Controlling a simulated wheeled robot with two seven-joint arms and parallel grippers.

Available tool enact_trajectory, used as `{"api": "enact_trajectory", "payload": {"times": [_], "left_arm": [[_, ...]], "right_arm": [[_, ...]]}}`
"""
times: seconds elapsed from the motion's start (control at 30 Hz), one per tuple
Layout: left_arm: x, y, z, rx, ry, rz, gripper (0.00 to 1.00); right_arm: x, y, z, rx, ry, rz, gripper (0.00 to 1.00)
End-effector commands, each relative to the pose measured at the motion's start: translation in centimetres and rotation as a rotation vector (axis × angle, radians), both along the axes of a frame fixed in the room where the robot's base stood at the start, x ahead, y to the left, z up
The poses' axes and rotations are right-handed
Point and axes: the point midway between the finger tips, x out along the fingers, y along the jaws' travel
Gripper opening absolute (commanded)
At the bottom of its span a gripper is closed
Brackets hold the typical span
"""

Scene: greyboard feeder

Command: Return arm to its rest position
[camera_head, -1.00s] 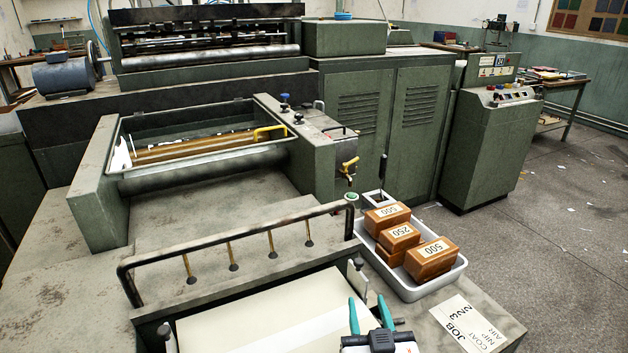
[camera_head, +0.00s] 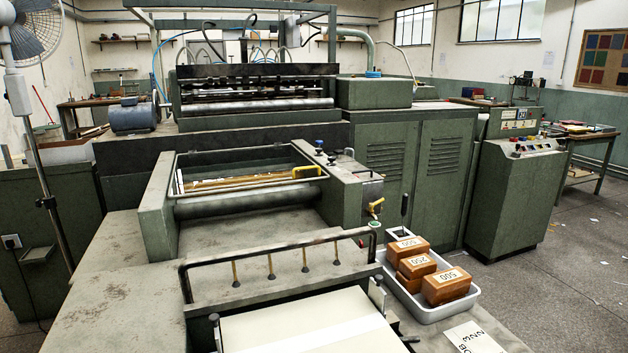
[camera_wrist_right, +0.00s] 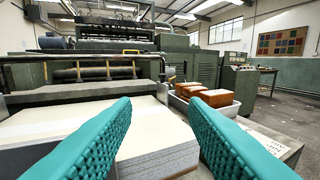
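My right gripper (camera_wrist_right: 160,104) shows in the right wrist view as two teal ribbed fingers, spread wide apart with nothing held between them. Beyond and below its fingertips lies a stack of pale greyboard (camera_wrist_right: 150,150) in the feeder. The top of the stack (camera_head: 300,325) also shows at the bottom of the head view, below a dark rail. The right gripper's fingers are not visible in the head view. My left gripper is in neither view.
A white tray (camera_head: 430,317) with brown blocks labelled 500 and 250 (camera_head: 417,266) stands right of the stack. A printed job card (camera_head: 473,338) lies in front of it. Green machinery (camera_head: 420,165) fills the middle. Open floor (camera_head: 570,275) lies at the right.

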Motion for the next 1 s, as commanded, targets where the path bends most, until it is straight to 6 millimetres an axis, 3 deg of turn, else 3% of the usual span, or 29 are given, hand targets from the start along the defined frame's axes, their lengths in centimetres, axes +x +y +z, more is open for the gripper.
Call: {"api": "enact_trajectory", "payload": {"times": [0.23,0.47,0.77,1.0], "left_arm": [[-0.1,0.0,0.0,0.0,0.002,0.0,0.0],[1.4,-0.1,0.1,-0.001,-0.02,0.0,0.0],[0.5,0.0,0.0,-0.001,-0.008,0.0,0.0],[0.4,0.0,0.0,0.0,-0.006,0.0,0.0]], "right_arm": [[-1.1,-2.2,-2.8,-0.002,0.142,-0.059,0.4],[-3.2,-4.6,-6.5,-0.012,0.346,-0.107,0.4],[-8.9,-7.0,-12.6,-0.044,0.734,-0.094,0.4],[-15.4,-7.4,-16.2,-0.08,1.058,0.023,0.4]]}}
